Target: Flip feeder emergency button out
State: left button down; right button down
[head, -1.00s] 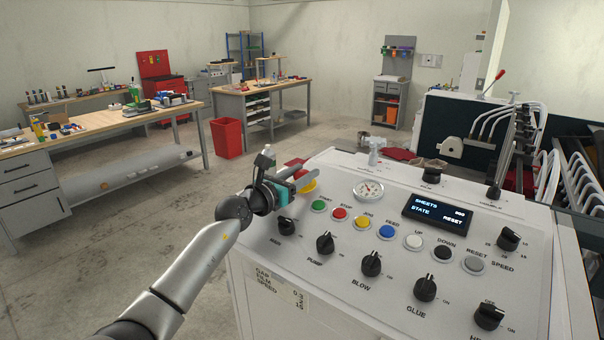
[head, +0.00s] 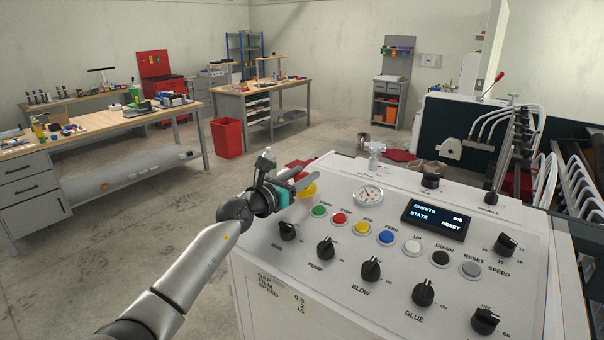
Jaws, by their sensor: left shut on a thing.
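The feeder's emergency button sits at the far left corner of the white control panel (head: 385,215). Its yellow collar (head: 308,191) shows, and its red cap is mostly hidden by the gripper fingers. My left gripper (head: 301,181) reaches in from the left, with its fingers shut on the button just above the collar. Whether the button is pressed in or out cannot be told. My right gripper is not in view.
Beside the button runs a row of coloured push buttons, starting with a green one (head: 319,211). Black knobs (head: 326,248) stand in front. A gauge (head: 368,196) and display (head: 437,220) lie right.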

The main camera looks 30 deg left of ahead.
pick_arm(q)
jog(key=shift+r, duration=0.2)
jog(key=c, duration=0.5)
grip_release()
jog(key=shift+o, duration=0.7)
jog(key=shift+s+f, duration=0.1)
jog(key=shift+s, duration=0.05)
jog(key=shift+s, duration=0.2)
jog(key=s, duration=0.9)
jog(key=s+a, duration=0.1)
jog(key=s, duration=0.3)
jog(key=shift+s+b, duration=0.15)
jog(key=shift+b, duration=0.15)
jog(key=shift+s+a, duration=0.1)
jog(key=shift+s, duration=0.5)
jog(key=shift+s, duration=0.1)
